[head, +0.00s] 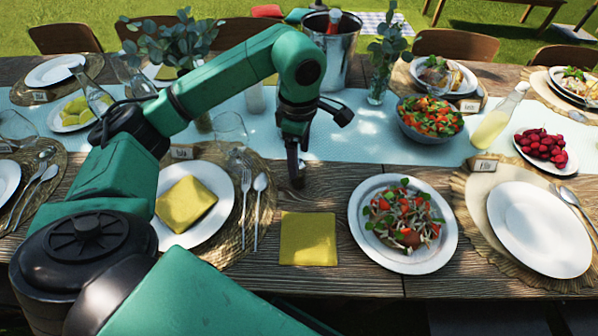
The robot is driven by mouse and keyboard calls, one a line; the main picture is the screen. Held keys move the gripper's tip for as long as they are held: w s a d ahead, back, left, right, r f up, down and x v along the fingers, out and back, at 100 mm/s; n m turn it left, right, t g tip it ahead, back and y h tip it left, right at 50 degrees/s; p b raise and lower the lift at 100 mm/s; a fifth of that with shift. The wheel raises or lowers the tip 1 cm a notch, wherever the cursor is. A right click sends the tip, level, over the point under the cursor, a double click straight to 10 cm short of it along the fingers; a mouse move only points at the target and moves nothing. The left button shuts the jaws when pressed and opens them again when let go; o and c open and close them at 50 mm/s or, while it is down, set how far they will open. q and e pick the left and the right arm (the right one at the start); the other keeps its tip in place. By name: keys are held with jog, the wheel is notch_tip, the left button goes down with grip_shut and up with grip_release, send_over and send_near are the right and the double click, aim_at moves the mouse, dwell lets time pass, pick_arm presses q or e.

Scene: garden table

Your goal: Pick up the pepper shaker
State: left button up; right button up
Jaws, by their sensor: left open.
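My left gripper (296,178) points down over the table, just in front of the pale blue runner's near edge. It is open, though its fingers overlap from this angle. I cannot make out a pepper shaker for certain; a small dark shape at the fingertips may be part of the gripper or a shaker. A small pale bottle or shaker (256,98) stands on the runner, left of and behind the gripper, apart from it. My right gripper is not in view.
A plate with a yellow napkin (186,204) and a stemmed glass (231,130) stand left of the gripper. A flat yellow napkin (308,239) and a salad plate (353,243) lie nearer. A steel bucket (341,62) stands behind. Bare wood shows right of the gripper.

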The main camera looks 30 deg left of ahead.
aim_at(300, 162)
pick_arm(q)
jog(key=f, duration=0.2)
jog(key=f+p, duration=0.1)
jog(key=f, duration=0.2)
jog(key=shift+w+f, duration=0.2)
jog(key=shift+f, duration=0.15)
grip_shut()
jog(key=shift+r, duration=0.15)
